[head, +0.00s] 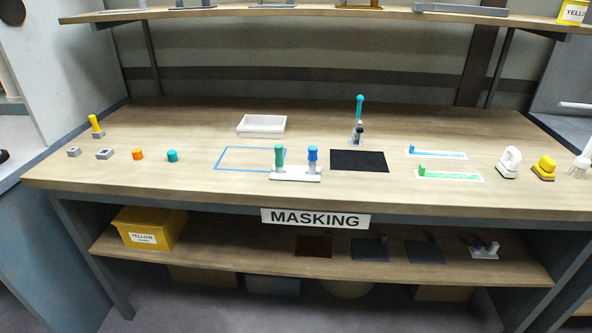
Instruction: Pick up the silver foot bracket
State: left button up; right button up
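I see no thing that I can name for sure as the silver foot bracket. A pale silvery bracket-like piece (484,250) lies at the right end of the lower shelf, with a small upright part on a flat base. A grey flat piece with upright parts (193,6) stands on the upper shelf, cut by the top edge. A long grey bar (460,10) lies further right on that shelf. Neither of my grippers is in view.
The workbench (200,190) carries a white tray (263,125), a white holder with green and blue handles (296,174), a black mat (359,161), small grey blocks (105,154) and brush-like tools (509,162). A yellow bin (148,229) and dark plates (370,250) are on the lower shelf.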

aim_at(311, 173)
jog(key=u, duration=2)
jog(key=i, duration=1)
jog(key=z, duration=1.65)
